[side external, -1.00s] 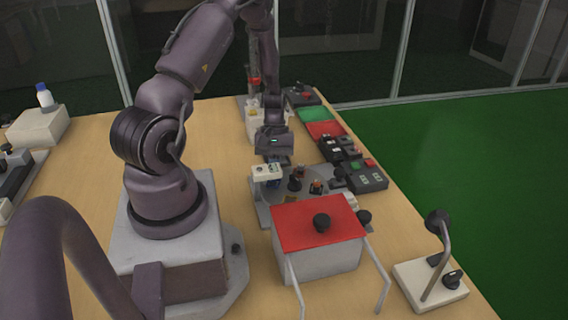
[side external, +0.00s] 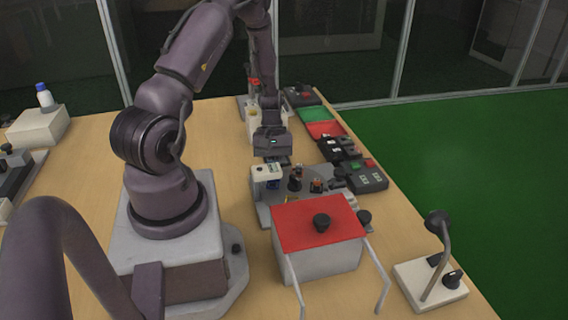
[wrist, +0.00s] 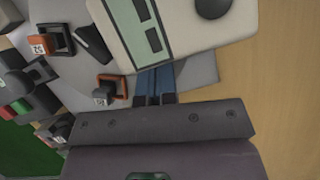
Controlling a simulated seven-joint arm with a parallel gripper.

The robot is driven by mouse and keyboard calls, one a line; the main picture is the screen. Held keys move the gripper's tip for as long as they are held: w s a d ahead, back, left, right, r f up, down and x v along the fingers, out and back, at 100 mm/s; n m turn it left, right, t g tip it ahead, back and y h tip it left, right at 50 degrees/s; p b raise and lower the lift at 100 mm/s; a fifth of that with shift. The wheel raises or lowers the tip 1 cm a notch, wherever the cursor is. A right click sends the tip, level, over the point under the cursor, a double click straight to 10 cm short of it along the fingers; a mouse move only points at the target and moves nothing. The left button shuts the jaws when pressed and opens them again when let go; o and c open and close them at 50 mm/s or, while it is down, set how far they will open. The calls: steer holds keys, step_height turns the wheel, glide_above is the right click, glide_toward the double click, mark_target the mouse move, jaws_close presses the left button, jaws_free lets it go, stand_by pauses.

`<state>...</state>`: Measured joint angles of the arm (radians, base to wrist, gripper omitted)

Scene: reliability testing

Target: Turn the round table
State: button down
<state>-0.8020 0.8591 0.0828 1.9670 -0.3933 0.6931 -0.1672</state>
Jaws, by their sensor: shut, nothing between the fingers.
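The round table (wrist: 63,74) is a grey disc whose edge shows at the left of the wrist view. It carries small orange-and-grey blocks in dark holders, including one orange block (wrist: 40,43) and one orange frame with a grey cube (wrist: 104,91). In the side view those parts stand behind the red-topped box, and most of the disc is hidden. In the side view my gripper (side external: 273,159) is just behind that housing. Contact with the round table cannot be told.
A grey box with a red top (side external: 318,222) and black knob stands in front. Black control boxes (side external: 362,176) and red and green trays (side external: 323,129) line the right side. A white base with a bent lever (side external: 432,285) is front right. Bare wood lies left of the station.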

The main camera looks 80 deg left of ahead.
steer(key=shift+s+d+n+t, duration=0.4)
steer(key=shift+d+n, duration=0.05)
steer(key=shift+n, duration=0.65)
stand_by(4.2)
steer(key=shift+a, duration=0.1)
stand_by(0.6)
